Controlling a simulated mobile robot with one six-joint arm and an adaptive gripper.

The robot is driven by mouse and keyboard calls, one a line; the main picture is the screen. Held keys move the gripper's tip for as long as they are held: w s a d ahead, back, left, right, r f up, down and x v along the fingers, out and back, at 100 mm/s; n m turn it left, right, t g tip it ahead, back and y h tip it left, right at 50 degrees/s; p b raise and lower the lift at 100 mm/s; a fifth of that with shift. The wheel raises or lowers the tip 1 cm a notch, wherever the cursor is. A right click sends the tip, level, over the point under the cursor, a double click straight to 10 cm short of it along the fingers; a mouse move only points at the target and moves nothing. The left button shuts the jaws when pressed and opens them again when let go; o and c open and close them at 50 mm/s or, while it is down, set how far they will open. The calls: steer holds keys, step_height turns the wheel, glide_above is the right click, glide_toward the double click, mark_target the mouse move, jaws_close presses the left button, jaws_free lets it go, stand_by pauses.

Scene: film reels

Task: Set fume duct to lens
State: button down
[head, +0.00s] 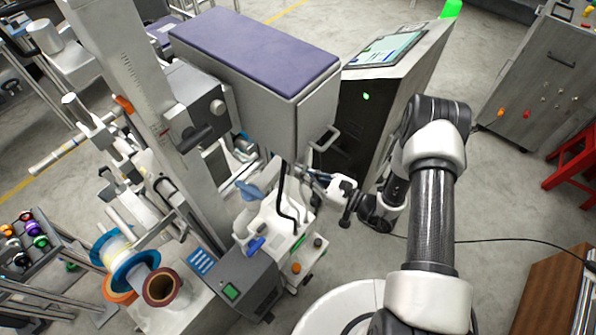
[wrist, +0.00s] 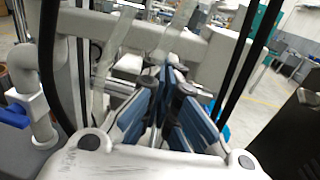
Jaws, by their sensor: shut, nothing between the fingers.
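My gripper (head: 312,176) reaches left into the machine, below the grey housing with the purple top. In the wrist view its blue-padded fingers (wrist: 168,78) come together at the tips, with nothing held. A grey bent pipe (wrist: 32,88) with a blue handle (wrist: 14,116) stands left of the fingers; it may be the fume duct. In the head view a blue lever-like part (head: 249,190) sits on white fittings left of my gripper. A thin black bent tube (head: 286,205) hangs close to the fingertips; I cannot tell if they touch. I cannot clearly pick out the lens.
The purple-topped housing (head: 255,48) overhangs the work area. A console with a screen (head: 388,48) stands behind my gripper. A tall grey column (head: 140,80) and film reels (head: 125,262) are at left. A white bar (wrist: 130,32) crosses beyond the fingers. Open floor lies at right.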

steer(key=shift+x, duration=0.85)
steer(key=shift+w, duration=0.1)
